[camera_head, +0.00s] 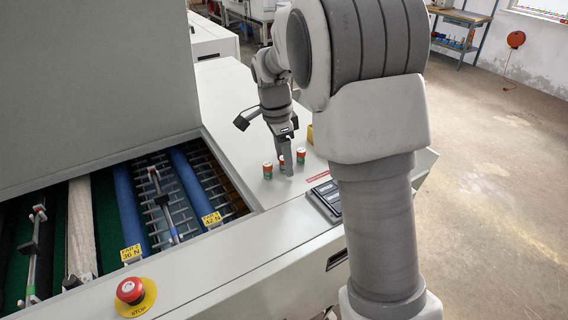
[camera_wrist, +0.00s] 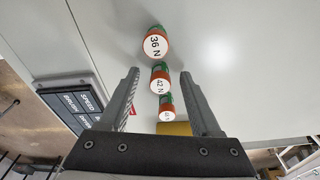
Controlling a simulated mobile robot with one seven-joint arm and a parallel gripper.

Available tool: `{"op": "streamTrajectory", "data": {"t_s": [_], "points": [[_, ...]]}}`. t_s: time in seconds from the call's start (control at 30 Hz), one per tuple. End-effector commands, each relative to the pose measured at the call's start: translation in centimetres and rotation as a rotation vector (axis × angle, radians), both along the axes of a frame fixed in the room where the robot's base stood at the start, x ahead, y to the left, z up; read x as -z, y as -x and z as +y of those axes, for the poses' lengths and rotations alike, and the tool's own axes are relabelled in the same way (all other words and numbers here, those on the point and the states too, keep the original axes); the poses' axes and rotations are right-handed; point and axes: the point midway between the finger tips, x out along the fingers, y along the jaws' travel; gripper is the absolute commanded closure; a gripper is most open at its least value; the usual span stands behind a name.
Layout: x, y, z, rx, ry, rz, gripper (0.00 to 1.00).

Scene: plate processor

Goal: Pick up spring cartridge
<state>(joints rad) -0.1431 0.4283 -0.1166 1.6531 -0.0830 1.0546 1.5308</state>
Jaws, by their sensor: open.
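In the wrist view the far one (camera_wrist: 154,42) reads "36 N", the middle one (camera_wrist: 160,78) reads "42 N", and the nearest (camera_wrist: 166,106) has a label too small to read surely. In the head view, one cartridge (camera_head: 267,171) stands left of my gripper (camera_head: 286,160) and another (camera_head: 301,156) to its right; the middle one is mostly hidden by the finger. In the wrist view my gripper (camera_wrist: 160,73) is open, its fingers apart on both sides of the middle cartridge, with visible gaps.
The open machine bay with blue rollers (camera_head: 129,207) and yellow "36 N" (camera_head: 131,253) and "42 N" (camera_head: 211,219) tags is at left. A red stop button (camera_head: 131,290) is in front.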

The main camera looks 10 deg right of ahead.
Motion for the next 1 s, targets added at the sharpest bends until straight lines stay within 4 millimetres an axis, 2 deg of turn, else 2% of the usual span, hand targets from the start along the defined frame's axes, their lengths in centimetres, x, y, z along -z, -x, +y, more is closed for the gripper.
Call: {"op": "streamTrajectory", "data": {"t_s": [0.07,0.4,0.43,0.83,1.0], "points": [[0.0,0.0,0.0,0.0,0.0,0.0,0.35],[-0.1,0.0,0.0,0.0,0.0,0.0,0.97],[-0.1,0.0,0.0,0.0,0.0,0.0,1.0],[-0.3,0.0,0.0,0.0,0.0,-0.002,1.0],[-2.2,-0.1,0.0,0.0,-0.001,-0.005,1.0]]}}
